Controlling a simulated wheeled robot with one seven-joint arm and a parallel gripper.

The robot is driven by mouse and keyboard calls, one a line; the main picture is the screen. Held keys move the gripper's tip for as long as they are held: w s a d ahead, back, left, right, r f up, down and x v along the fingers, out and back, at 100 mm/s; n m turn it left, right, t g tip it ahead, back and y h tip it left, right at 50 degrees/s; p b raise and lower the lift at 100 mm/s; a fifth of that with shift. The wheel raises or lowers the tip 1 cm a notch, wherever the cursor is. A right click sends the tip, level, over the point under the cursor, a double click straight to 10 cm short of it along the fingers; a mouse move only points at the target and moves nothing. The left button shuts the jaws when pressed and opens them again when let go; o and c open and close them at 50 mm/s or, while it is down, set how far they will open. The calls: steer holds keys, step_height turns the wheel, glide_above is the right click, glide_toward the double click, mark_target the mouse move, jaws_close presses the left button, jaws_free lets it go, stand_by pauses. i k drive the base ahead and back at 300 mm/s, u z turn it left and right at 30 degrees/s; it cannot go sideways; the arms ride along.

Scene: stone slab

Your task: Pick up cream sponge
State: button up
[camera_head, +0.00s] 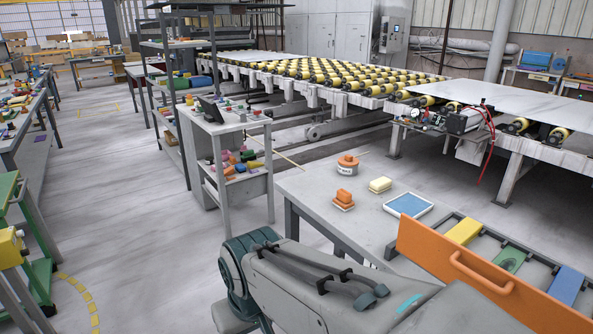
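The cream sponge (380,184) appears as a small pale-yellow block with a lighter lower layer. It lies on the grey table (310,192), near its far edge. My gripper is out of view. Only thick grey and teal parts of my arm show at the bottom centre, in front of the table. Nothing covers the sponge.
An orange block on a pale base (343,200) lies left of the sponge. A white tub with an orange top (347,165) stands behind. A blue-surfaced white tray (408,205) lies at front right. An upright orange panel with a handle (482,272) blocks the right side.

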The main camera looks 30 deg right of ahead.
mark_target(377, 187)
steer(key=z, duration=0.3)
steer(key=i, duration=1)
steer(key=z, duration=1.3)
steer(key=i, duration=0.55)
steer(key=z, duration=0.55)
